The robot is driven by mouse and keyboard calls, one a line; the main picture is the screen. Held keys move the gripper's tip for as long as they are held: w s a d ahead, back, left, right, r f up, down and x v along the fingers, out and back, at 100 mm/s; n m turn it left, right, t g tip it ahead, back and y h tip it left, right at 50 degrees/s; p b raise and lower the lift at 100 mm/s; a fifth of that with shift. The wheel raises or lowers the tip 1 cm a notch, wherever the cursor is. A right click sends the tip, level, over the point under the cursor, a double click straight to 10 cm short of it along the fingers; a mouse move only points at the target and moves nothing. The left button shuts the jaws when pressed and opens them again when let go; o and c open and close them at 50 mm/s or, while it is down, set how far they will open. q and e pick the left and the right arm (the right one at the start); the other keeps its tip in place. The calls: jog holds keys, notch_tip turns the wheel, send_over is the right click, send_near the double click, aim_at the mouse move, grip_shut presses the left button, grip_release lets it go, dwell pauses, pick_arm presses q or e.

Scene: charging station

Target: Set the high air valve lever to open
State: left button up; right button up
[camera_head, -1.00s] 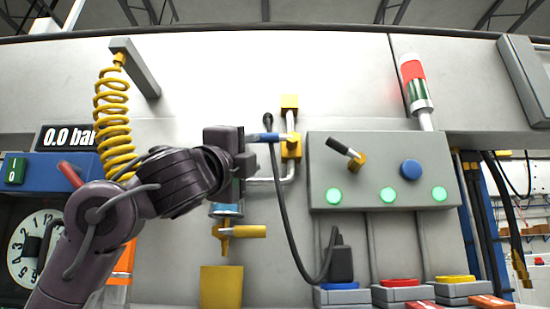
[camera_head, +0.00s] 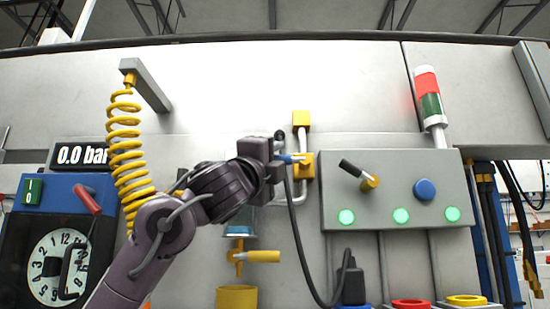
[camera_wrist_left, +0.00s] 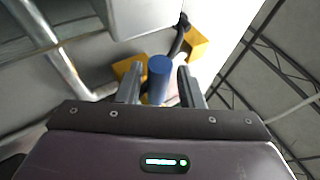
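The high air valve (camera_head: 303,166) is a yellow block on a grey pipe on the wall. Its blue lever (camera_head: 292,158) points sideways to the left in the head view. My left gripper (camera_head: 281,163) is at the lever's left end. In the left wrist view the blue lever (camera_wrist_left: 159,76) stands between the two fingers of my left gripper (camera_wrist_left: 160,85), with a narrow gap on each side, so the gripper looks open around it. The yellow valve body (camera_wrist_left: 130,70) shows behind. My right gripper is in neither view.
A black cable (camera_head: 299,235) hangs close by the gripper down to a black plug (camera_head: 353,284). Right of the valve is a grey control box (camera_head: 392,200) with a small lever and green lights. A yellow-handled valve (camera_head: 260,256) is below; a yellow coiled hose (camera_head: 128,150) hangs left.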

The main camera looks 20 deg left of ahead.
pick_arm(q)
jog(key=shift+w, duration=0.1)
grip_shut()
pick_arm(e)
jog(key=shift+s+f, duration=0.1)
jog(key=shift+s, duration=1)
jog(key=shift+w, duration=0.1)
